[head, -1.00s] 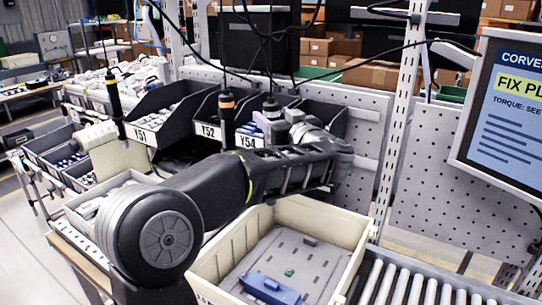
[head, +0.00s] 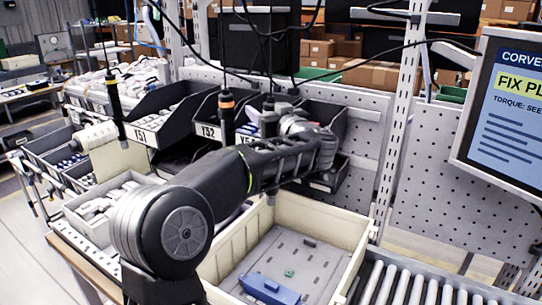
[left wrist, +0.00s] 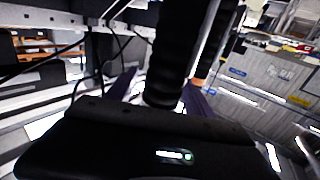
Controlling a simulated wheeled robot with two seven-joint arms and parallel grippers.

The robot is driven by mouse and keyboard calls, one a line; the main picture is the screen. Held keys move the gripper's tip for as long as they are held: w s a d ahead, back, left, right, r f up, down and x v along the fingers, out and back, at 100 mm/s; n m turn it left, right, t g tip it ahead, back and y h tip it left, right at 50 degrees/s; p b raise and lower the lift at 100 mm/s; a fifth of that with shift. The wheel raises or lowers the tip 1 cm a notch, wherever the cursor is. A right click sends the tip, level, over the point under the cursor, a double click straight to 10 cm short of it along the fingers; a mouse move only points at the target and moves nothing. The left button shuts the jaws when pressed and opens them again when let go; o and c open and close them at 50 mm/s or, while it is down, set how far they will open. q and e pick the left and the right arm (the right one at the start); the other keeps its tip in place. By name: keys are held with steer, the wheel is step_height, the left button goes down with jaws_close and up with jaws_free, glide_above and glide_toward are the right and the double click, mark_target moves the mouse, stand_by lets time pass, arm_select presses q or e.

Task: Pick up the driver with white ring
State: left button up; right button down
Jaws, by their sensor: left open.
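Three dark drivers hang on cords in the head view: a left driver (head: 114,98), a middle driver (head: 227,112) with an orange ring, and a right driver (head: 268,118). My left gripper (head: 279,124) is at the right driver, open. In the left wrist view a large dark driver body (left wrist: 172,60) stands between the two open fingers (left wrist: 160,92); I cannot tell whether they touch it. A driver with an orange ring (left wrist: 197,82) shows behind it. I cannot clearly make out a white ring on the right driver. My right gripper is not in view.
Dark parts bins labelled Y51 (head: 146,137) and Y52 (head: 208,131) stand behind the drivers. A cream tote (head: 345,232) with a blue part (head: 268,288) lies below my arm. A roller conveyor (head: 420,290) and a screen (head: 505,110) are at right.

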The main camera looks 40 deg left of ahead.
arm_select(q)
jaws_close()
stand_by(0.8)
stand_by(0.7)
